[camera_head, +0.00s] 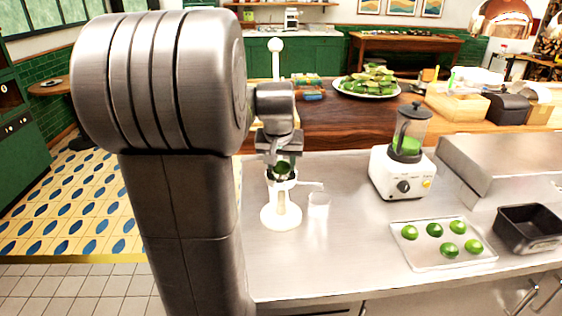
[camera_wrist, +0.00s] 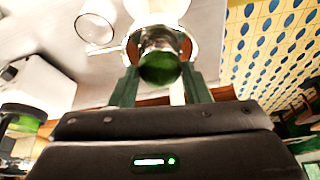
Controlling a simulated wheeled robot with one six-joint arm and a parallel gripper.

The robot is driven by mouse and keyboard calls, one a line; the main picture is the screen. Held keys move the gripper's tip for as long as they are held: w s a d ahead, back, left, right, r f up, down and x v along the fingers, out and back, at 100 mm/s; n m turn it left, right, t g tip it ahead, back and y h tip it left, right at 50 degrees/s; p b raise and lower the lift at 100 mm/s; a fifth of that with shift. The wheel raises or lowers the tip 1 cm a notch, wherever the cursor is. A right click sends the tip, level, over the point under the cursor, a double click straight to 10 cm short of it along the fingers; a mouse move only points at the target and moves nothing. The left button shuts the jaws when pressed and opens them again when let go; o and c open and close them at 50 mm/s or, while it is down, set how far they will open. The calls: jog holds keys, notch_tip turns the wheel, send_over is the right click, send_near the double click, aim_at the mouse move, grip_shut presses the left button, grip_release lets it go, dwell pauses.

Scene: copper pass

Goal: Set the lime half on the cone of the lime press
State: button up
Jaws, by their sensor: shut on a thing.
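The lime half (camera_head: 283,166) is dark green and sits between the fingers of my gripper (camera_head: 282,160), which is shut on it. In the wrist view the lime half (camera_wrist: 160,68) shows its rounded skin between the two green fingers of my gripper (camera_wrist: 161,76). The lime press (camera_head: 281,213) is white, with a round base on the steel counter and a side spout. The lime half is right at the top of the press, over its bowl. The cone is hidden, so I cannot tell whether the lime touches it. The press (camera_wrist: 155,10) also shows behind the lime in the wrist view.
A clear glass (camera_head: 318,205) stands beside the press, under the spout. A blender (camera_head: 402,170) stands further right. A tray (camera_head: 444,262) holds several limes, with a black bin (camera_head: 530,229) beside it. The counter (camera_head: 340,262) in front of the press is clear.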

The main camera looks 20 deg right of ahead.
jog(key=shift+f, duration=0.2)
jog(key=o, duration=0.7)
jog(key=shift+r, duration=0.1)
jog(key=shift+r, duration=0.3)
jog(key=v, duration=1.1)
jog(key=shift+s+r, duration=0.15)
jog(key=shift+r, duration=0.2)
